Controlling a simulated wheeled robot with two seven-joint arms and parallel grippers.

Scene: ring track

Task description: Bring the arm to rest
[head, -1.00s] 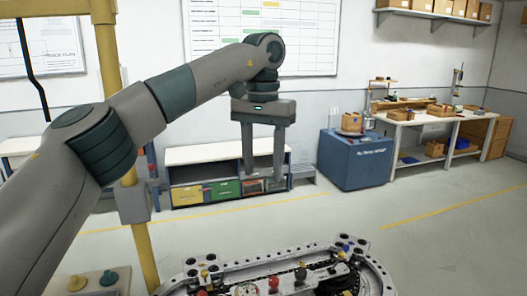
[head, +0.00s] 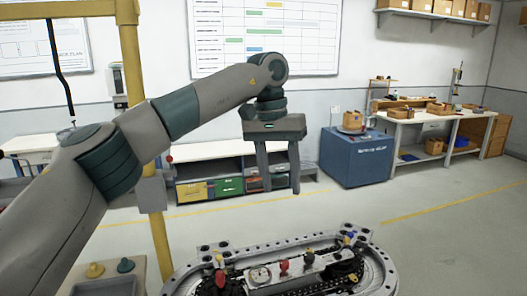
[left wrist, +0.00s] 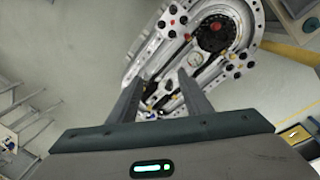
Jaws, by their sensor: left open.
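My left arm comes in from the left in the head view, and its gripper (head: 279,182) hangs with fingers pointing down. The fingers are apart with nothing between them. The gripper is above and behind the oval ring track (head: 181,284), clear of it. The left wrist view also shows the open fingers (left wrist: 160,95), with the ring track (left wrist: 256,22) below and beyond them. The track carries red, black and yellow knobs and a dark round hub (left wrist: 214,36). My right gripper is not in view.
A yellow post (head: 158,235) stands beside my left arm. A panel with yellow and green knobs (head: 125,265) is at the lower left. A low shelf with coloured bins (head: 194,190), a blue cabinet (head: 352,160) and a workbench (head: 420,124) stand at the back. The floor between is free.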

